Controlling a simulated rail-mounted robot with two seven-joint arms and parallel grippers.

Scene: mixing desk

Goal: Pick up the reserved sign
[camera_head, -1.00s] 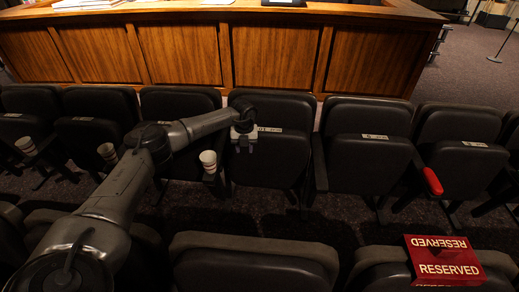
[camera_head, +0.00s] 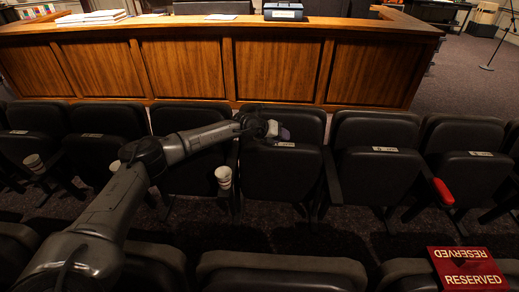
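The reserved sign (camera_head: 467,268) is red with white lettering and folded like a tent. It sits on top of a dark seat back in the near row, at the lower right, partly cut off by the frame. My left gripper (camera_head: 280,132) is at the end of the arm coming in from the lower left. It is over a seat in the middle row, well to the left of and beyond the sign. Its fingers are small and dark here, so I cannot tell whether they are open. My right gripper is out of view.
Rows of black seats (camera_head: 378,160) fill the middle and front. A wooden desk (camera_head: 180,68) spans the back. Carpet is open at the upper right.

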